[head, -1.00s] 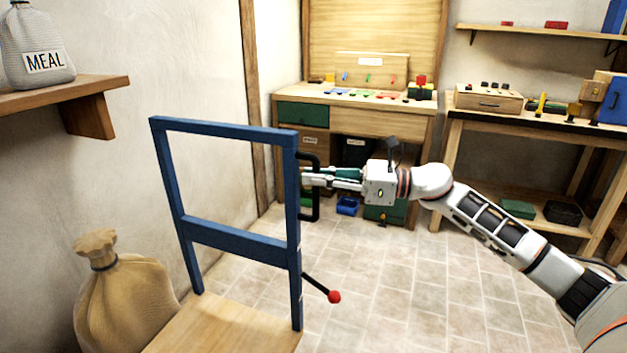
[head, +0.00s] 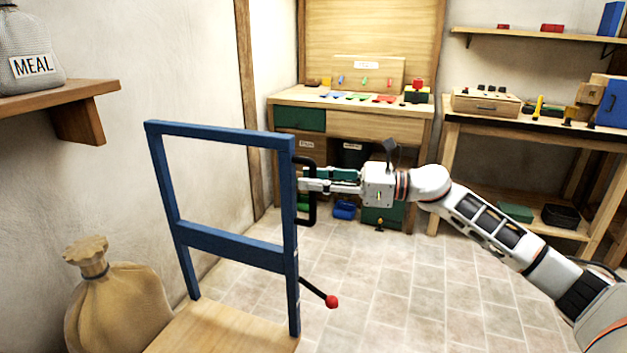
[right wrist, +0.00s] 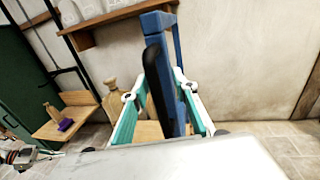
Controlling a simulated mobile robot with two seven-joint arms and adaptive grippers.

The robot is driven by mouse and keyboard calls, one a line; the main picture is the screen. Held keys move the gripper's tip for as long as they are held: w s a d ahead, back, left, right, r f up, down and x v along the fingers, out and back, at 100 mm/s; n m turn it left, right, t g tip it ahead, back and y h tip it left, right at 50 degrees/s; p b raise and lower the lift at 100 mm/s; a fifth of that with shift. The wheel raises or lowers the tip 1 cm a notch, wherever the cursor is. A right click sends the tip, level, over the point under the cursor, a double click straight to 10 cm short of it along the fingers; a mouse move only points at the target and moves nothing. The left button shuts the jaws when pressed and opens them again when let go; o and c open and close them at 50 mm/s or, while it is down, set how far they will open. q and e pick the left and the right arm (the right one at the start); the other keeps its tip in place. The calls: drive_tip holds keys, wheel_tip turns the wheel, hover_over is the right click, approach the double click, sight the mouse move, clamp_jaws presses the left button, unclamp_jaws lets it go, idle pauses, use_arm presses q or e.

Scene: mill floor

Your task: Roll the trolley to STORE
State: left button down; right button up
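The trolley's blue frame (head: 225,244) stands upright at the left of the head view, with its wooden deck (head: 225,330) below. A black handle (head: 312,217) is on its right post. My right gripper (head: 310,180) has its fingers around this handle. The right wrist view shows the black handle (right wrist: 158,75) and blue post between the two teal fingers. A black lever with a red knob (head: 332,302) sticks out low on the right post, angled down. My left gripper (right wrist: 45,153) seems to show small at the wrist view's left edge; its fingers are unclear. No STORE sign is readable.
A tan sack (head: 118,305) stands left of the trolley by the wall. A wall shelf (head: 75,97) with a MEAL bag (head: 30,60) juts out above. A desk (head: 375,122) and a workbench (head: 540,127) stand at the back. Tiled floor (head: 430,290) is clear at the right.

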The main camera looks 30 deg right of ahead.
drive_tip(key=v, duration=1.2)
idle(0.6)
